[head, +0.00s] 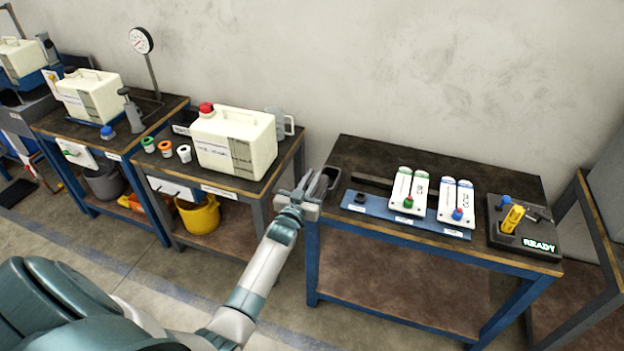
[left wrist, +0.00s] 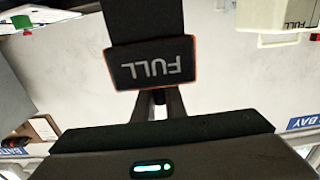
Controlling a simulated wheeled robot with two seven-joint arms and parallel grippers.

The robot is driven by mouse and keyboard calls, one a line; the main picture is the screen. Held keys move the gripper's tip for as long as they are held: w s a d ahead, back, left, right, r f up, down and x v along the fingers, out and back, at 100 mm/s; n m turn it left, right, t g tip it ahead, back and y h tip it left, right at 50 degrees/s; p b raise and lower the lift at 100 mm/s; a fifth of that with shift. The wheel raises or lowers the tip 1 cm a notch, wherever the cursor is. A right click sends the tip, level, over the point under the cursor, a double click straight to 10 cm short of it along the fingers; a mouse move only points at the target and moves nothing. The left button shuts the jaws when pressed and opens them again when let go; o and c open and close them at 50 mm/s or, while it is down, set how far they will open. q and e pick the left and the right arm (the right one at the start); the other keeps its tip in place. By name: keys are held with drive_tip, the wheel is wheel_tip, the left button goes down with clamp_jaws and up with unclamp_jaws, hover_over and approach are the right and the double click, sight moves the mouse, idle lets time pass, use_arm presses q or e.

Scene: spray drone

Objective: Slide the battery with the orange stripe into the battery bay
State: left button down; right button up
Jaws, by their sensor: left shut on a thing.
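My left gripper (head: 300,192) is at the front left corner of the right-hand table, above the floor gap between two tables. In the left wrist view it is shut on a black block with an orange edge line and the word FULL (left wrist: 152,64), which I take to be the battery with the orange stripe. In the head view a dark shape lies just beyond the fingertips; I cannot tell whether it is the battery or something on the table. I cannot make out a battery bay in either view. My right gripper is not in view.
The right-hand table (head: 345,155) carries a blue strip (head: 425,222), two white units (head: 405,190) (head: 455,200) and a black READY pad (head: 530,225) with a yellow tool. On the middle table stand a cream tank (head: 225,140) and several small caps. A yellow bucket (head: 200,215) sits below.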

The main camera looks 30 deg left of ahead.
use_arm(q)
drive_tip(key=shift+r, duration=0.4)
drive_tip(key=shift+s+d+f, duration=0.1)
drive_tip(key=shift+d+f, duration=0.05)
drive_tip(key=shift+d, duration=0.05)
drive_tip(key=s+d+f+m+h+b, duration=0.25)
drive_tip(key=s+d+b, duration=0.45)
drive_tip(key=s+d, duration=0.55)
drive_tip(key=s+d+r+b, duration=0.2)
drive_tip(key=s+d+b, duration=0.1)
drive_tip(key=s, duration=0.4)
drive_tip(key=s+d+r+h+b, duration=0.1)
drive_tip(key=s+d+r+b, duration=0.2)
drive_tip(key=s+d, duration=0.3)
drive_tip(key=shift+s+b, duration=0.55)
drive_tip(key=shift+s, duration=0.65)
